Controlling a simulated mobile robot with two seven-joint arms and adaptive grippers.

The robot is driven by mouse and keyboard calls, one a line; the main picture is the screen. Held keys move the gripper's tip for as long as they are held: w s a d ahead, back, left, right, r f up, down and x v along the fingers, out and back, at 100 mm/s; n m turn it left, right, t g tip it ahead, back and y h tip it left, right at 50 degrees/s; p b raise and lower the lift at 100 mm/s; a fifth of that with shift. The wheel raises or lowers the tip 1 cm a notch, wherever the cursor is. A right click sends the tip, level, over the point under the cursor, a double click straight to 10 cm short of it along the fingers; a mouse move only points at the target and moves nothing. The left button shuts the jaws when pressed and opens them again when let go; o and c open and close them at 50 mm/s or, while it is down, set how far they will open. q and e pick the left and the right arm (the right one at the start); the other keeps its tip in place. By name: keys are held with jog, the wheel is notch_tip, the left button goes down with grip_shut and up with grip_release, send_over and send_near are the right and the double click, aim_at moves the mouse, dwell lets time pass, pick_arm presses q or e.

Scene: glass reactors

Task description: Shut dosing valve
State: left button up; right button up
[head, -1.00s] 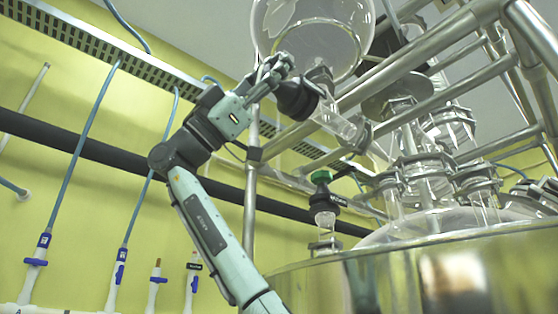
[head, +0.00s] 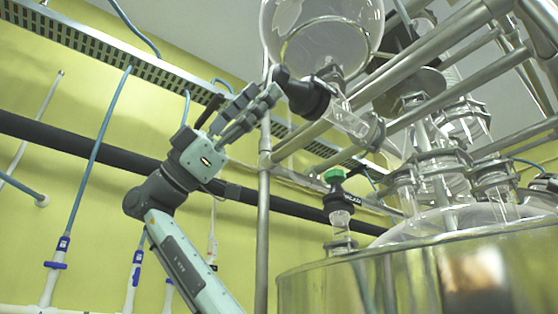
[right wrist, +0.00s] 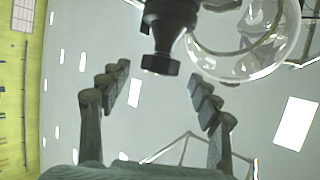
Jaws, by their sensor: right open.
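The dosing valve (head: 308,97) has a black knob and body below the round glass vessel, at the top of the glass tube in the head view. It also shows in the right wrist view (right wrist: 166,32), its black knob lying beyond and between the fingertips. My right gripper (head: 272,84) is open and empty, its fingertips just left of the knob in the head view. In the right wrist view my right gripper (right wrist: 160,74) has its fingers spread, with no visible contact with the knob. Whether the valve is open or shut I cannot tell. My left gripper is not in view.
The round glass vessel (head: 322,35) hangs close above the valve. Metal frame bars (head: 440,75) run to the right of it. A vertical pole (head: 264,210) stands near my right arm. A green-capped valve (head: 336,185) sits lower, above the steel reactor (head: 420,275).

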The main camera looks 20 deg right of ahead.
jog(key=v, duration=0.3)
jog(key=shift+w+a+f, duration=0.15)
jog(key=shift+a+f, duration=0.1)
jog(key=shift+f, duration=0.05)
dwell(0.4)
